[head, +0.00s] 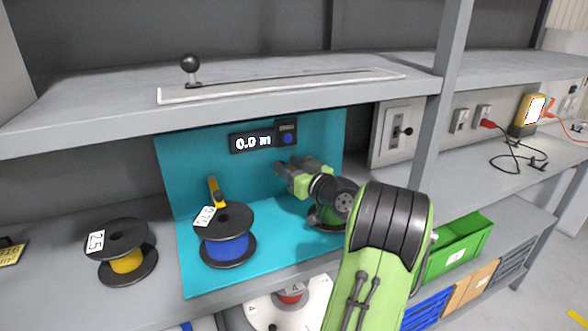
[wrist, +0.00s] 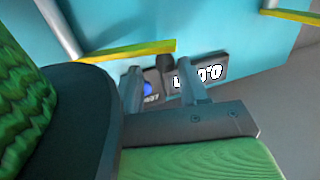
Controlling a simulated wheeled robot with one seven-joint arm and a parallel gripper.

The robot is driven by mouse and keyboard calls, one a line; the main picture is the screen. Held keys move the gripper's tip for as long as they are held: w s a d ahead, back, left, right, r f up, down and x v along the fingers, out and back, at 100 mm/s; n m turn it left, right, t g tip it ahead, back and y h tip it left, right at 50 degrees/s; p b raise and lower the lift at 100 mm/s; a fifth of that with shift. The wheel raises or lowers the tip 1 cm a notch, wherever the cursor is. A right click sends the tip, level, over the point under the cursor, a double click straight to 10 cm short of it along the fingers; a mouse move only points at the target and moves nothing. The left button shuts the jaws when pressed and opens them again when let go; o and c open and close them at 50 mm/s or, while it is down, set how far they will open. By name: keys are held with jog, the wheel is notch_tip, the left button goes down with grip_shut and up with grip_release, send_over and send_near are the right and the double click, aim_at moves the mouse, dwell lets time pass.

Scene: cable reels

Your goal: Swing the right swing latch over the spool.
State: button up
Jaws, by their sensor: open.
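The right swing latch (wrist: 120,51) is a yellow bar on a grey post in the wrist view. Its black-knobbed end lies near the gap between my fingertips; I cannot tell whether they touch it. My gripper (wrist: 160,70) is open, and in the head view (head: 288,172) it hides this latch. A spool with green cable (wrist: 25,110) and a black flange fills the left of the wrist view; in the head view the green spool (head: 321,215) is mostly hidden by my arm. The bar points away from this spool. The other yellow latch (head: 214,190) stands behind the blue spool (head: 227,247).
A display (head: 252,142) reading 0.0 m is on the teal back panel (head: 190,160). A shelf (head: 110,100) runs above the bay. A yellow spool (head: 126,263) sits at left. A grey upright (head: 440,110) stands right of the bay. Teal floor is clear between the spools.

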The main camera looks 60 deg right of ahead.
jog(key=b+v, duration=0.2)
jog(key=v, duration=1.3)
jog(key=shift+s+a, duration=0.25)
jog(key=shift+s, duration=0.1)
jog(key=shift+f, duration=0.1)
